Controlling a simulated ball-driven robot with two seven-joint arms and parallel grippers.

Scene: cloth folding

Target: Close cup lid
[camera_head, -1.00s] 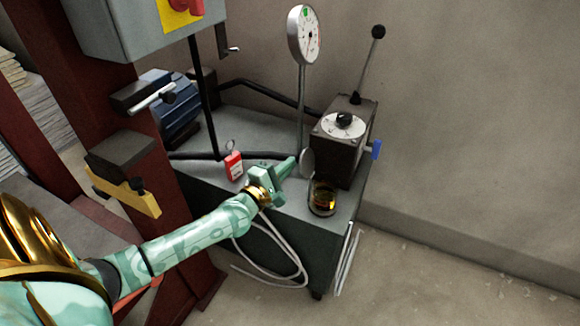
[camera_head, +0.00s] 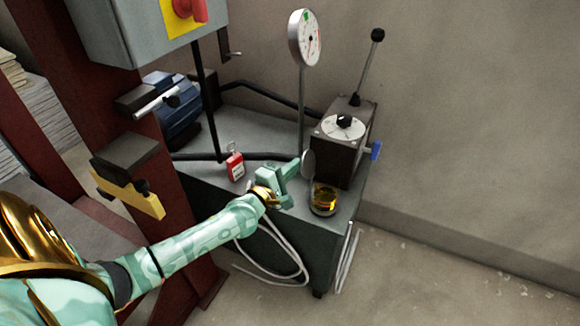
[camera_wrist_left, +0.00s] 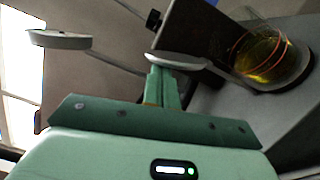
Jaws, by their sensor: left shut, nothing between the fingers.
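The cup (camera_head: 324,201) is clear, holds yellow liquid and stands near the front right of the grey bench top. Its round grey lid (camera_head: 308,164) is tipped up on edge at the cup's left rim, so the cup's mouth is uncovered. In the left wrist view the cup (camera_wrist_left: 268,58) is at upper right and the lid (camera_wrist_left: 178,61) shows nearly edge-on. My green left gripper (camera_head: 295,167) is shut and empty, just left of the lid. Its fingertips (camera_wrist_left: 163,78) appear right by the lid; I cannot tell whether they touch. My right gripper is not in view.
A dark box with a dial (camera_head: 343,150) and long lever stands behind the cup. A round gauge (camera_head: 305,38) on a thin post rises behind the lid. A red padlock (camera_head: 235,165) lies left of my gripper. White cables (camera_head: 295,268) hang in front.

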